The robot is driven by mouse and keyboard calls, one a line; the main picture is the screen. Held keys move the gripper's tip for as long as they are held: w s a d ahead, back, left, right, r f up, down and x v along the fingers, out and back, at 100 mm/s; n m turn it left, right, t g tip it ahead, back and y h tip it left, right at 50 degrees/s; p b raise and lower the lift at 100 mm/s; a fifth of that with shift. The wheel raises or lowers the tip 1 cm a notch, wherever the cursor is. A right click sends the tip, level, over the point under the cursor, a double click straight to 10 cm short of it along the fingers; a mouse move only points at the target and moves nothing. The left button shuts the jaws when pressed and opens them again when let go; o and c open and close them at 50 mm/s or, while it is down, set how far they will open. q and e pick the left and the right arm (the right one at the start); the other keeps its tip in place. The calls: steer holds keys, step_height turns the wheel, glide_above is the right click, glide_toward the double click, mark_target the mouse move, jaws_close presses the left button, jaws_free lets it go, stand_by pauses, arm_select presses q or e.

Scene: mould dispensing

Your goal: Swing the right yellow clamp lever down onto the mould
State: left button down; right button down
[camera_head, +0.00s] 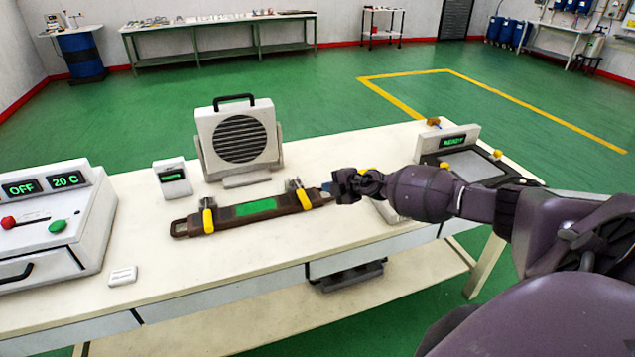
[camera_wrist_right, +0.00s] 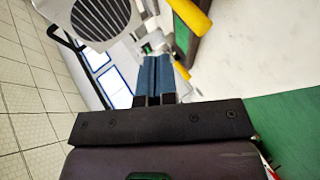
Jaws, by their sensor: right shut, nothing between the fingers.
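The mould (camera_head: 258,208) is a long brown bar with a green middle, lying on the white table; part of it shows in the right wrist view (camera_wrist_right: 182,45). The right yellow clamp lever (camera_head: 304,199) lies across the mould's right part, its tip toward the front edge; it also shows in the right wrist view (camera_wrist_right: 222,77). The left yellow clamp lever (camera_head: 208,221) lies across the left part in much the same way. My right gripper (camera_head: 336,188) is at the mould's right end, beside the right lever. Its blue fingers (camera_wrist_right: 157,76) are together and empty. My left gripper is out of view.
A white fan unit (camera_head: 240,142) and a small display box (camera_head: 173,179) stand behind the mould. A control box (camera_head: 55,228) is at the left, a small white block (camera_head: 123,276) near the front. A dark device with a display (camera_head: 465,165) stands at the right. The table front is mostly clear.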

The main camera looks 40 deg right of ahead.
steer(key=v, duration=0.3)
steer(key=shift+s+a+p, duration=0.15)
steer(key=shift+s+p, duration=0.05)
steer(key=shift+p, duration=0.15)
stand_by(0.4)
steer(key=w+a+r+t, duration=0.1)
steer(key=a+r+t, duration=0.25)
steer(key=a, duration=0.45)
steer(key=s+a+f+m, duration=0.55)
steer(key=s+a, duration=0.25)
steer(key=a, duration=0.2)
steer(key=s+a+f+m+g+h, duration=0.1)
steer(key=s+f+m, duration=0.2)
steer(key=s, duration=0.4)
steer(key=s+a+f+m+g+h, duration=0.1)
steer(key=s+f+m, duration=0.3)
steer(key=s, duration=0.4)
steer(key=s+a+f+m+g+h+b, duration=0.1)
steer(key=s+a+f+m+g, duration=0.1)
steer(key=s, duration=0.6)
step_height(320, 180, down, 2)
steer(key=shift+a+f+m, duration=0.1)
steer(key=shift+a+m, duration=0.4)
steer(key=shift+m, duration=0.75)
